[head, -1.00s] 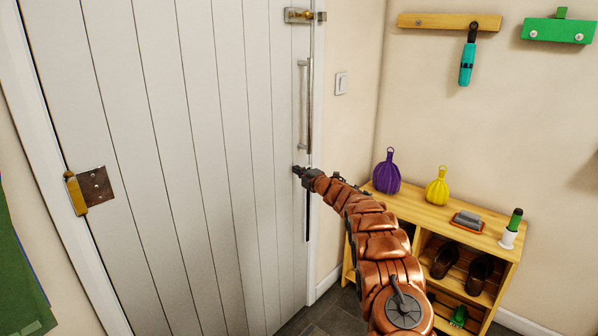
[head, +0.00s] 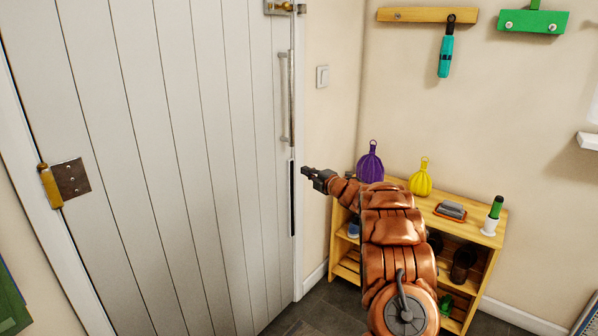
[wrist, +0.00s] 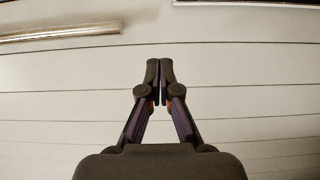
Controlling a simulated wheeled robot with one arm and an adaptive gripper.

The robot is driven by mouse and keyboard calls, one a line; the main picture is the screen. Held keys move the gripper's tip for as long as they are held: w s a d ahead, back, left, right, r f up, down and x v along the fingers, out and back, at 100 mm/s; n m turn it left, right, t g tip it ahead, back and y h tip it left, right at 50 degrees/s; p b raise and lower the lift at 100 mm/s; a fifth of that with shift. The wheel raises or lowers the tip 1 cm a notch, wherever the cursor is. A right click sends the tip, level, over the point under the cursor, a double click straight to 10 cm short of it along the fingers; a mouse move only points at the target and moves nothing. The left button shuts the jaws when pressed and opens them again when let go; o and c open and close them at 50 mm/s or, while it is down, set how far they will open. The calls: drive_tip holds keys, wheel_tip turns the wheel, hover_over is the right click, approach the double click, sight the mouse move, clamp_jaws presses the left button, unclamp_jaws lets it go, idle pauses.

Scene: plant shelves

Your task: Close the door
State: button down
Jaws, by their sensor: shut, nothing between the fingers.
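The white plank door (head: 180,150) fills the left of the head view, with its right edge close against the white frame. It looks flush or nearly so; I cannot tell if it is latched. Its long metal handle (head: 285,97) is near the right edge and also shows at upper left in the wrist view (wrist: 60,35). A latch (head: 284,7) is at the top right and a brown hinge plate (head: 71,178) at the left. My gripper (head: 305,171) is shut and empty, in front of the door's right edge below the handle. Its fingertips meet in the wrist view (wrist: 160,75).
A light switch (head: 322,76) is on the wall. Dark floor (head: 325,312) is clear before the door.

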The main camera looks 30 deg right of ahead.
drive_tip(key=shift+s+d+f, duration=0.1)
drive_tip(key=shift+s+d, duration=0.15)
drive_tip(key=shift+s, duration=0.75)
drive_tip(key=s+a+r+m+g+h, duration=0.45)
drive_tip(key=m+h, duration=0.25)
drive_tip(key=m, duration=0.3)
drive_tip(key=s+a+f+m+g+y, duration=0.25)
drive_tip(key=s+a+g, duration=0.25)
drive_tip(key=s+a, duration=0.95)
drive_tip(key=s+a+f+m+g+y, duration=0.1)
drive_tip(key=s+a+f+m+g, duration=0.65)
drive_tip(key=s, duration=1.25)
drive_tip(key=s+a+n+g+y, duration=0.15)
drive_tip(key=s+a+g, duration=0.25)
drive_tip(key=s+a, duration=1.25)
wheel_tip(320, 180, up, 18)
drive_tip(key=s+d+t+p, duration=0.1)
drive_tip(key=p, duration=1.6)
drive_tip(key=shift+s+d, duration=0.2)
drive_tip(key=shift+d, duration=0.05)
